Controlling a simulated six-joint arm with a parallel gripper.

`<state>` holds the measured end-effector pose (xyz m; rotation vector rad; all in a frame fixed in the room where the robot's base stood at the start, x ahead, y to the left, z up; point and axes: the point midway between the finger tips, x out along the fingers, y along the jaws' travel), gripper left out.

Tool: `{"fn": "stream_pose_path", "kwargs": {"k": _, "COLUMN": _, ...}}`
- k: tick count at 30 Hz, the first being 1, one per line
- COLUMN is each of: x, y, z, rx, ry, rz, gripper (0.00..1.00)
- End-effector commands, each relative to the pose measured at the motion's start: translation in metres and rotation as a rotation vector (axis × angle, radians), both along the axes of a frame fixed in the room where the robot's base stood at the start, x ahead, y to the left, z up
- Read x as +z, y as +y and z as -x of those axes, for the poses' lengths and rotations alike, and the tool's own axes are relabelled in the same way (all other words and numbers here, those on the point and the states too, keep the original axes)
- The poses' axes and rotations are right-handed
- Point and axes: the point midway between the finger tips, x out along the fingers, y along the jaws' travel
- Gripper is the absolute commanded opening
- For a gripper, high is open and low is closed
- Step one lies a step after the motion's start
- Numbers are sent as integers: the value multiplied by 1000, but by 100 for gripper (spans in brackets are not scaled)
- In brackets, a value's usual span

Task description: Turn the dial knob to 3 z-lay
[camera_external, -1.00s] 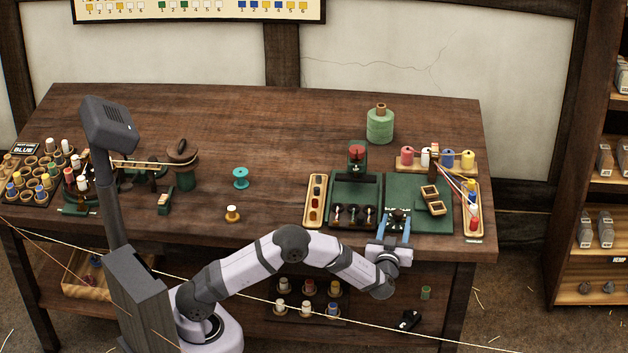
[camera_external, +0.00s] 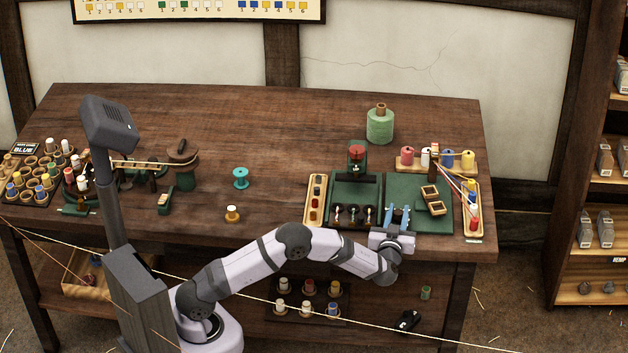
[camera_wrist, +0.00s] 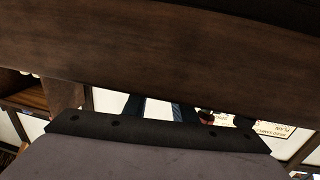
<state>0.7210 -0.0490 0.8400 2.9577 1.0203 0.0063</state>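The dark dial knob stands at that spot in the earlier external view. It is now mostly hidden by the fingers, which appear closed around it. The dial's pointer and marks cannot be read. In the wrist view the grey gripper housing (camera_wrist: 140,160) fills the bottom, and neither the dial nor a clear grip shows.
A green tray (camera_external: 343,188) with several small pegs lies left of the fingers. Small wooden boxes (camera_external: 435,207) and a tray of coloured spools (camera_external: 473,222) stand close on the right. The table's middle is mostly clear.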

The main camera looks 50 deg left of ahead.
Motion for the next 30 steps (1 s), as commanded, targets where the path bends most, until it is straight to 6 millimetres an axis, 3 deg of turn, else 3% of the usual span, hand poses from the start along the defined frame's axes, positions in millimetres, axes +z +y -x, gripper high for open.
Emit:
{"fn": "stream_pose_path", "kwargs": {"k": 7, "x": 3, "y": 1, "z": 0, "rx": -38, "ry": -5, "rz": -4, "gripper": 2}}
{"fn": "stream_pose_path", "kwargs": {"k": 19, "x": 2, "y": 2, "z": -1, "rx": -256, "ry": -6, "rz": -1, "gripper": 2}}
{"fn": "stream_pose_path", "kwargs": {"k": 30, "x": 3, "y": 0, "z": 0, "rx": -281, "ry": -5, "rz": 1, "gripper": 2}}
